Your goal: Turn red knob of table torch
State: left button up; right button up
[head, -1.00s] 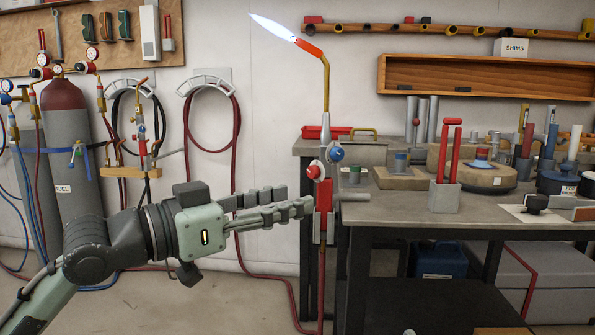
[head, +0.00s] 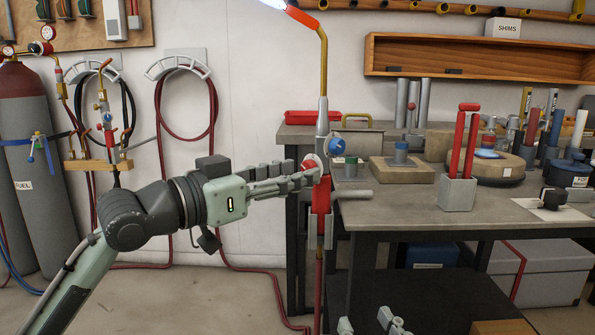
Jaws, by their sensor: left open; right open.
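The table torch (head: 321,195) stands upright at the table's left edge, with a red body, a brass neck and a lit tip cut off by the top of the head view. Its blue knob (head: 337,147) is clear on the right.
The grey workbench (head: 410,212) holds a block with red-handled rods (head: 458,193) and several cylinders. A red hose runs down from the torch to the floor. Gas cylinders (head: 40,170) stand at the left.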

pick_arm(q)
jog(key=shift+w+d, duration=0.5)
jog(key=shift+d, duration=0.05)
grip_shut()
